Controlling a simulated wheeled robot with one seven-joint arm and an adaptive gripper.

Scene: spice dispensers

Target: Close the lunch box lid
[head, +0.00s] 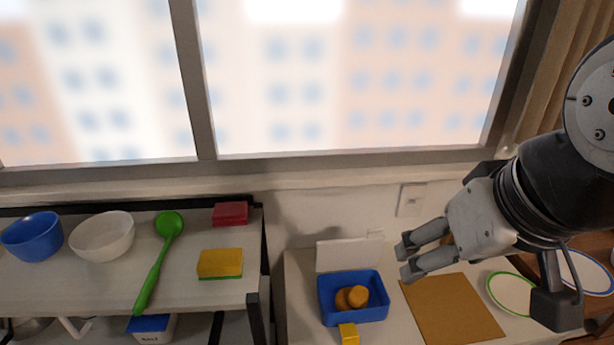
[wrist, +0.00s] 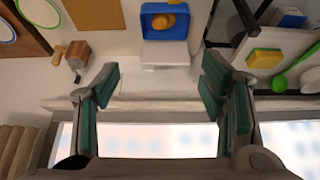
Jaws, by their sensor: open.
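The lunch box is a blue open box (head: 328,313) on the counter in the head view, with round orange-brown food (head: 351,297) inside. Its white lid (head: 343,255) stands raised along the back edge of the box. In the wrist view the blue box (wrist: 149,33) is at the top middle, with the white lid (wrist: 166,55) just below it. My gripper (head: 405,258) is open and empty, to the right of the lid and above the counter in the head view. Its two fingers (wrist: 160,88) are spread wide in the wrist view, with the lid beyond the gap.
A yellow block (head: 349,334) is at the box's front edge. A brown board (head: 452,310) lies right of the box. A shelf on the left carries a blue bowl (head: 32,237), a white bowl (head: 102,237), a green spoon (head: 158,262) and a sponge (head: 220,263). The window wall stands behind.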

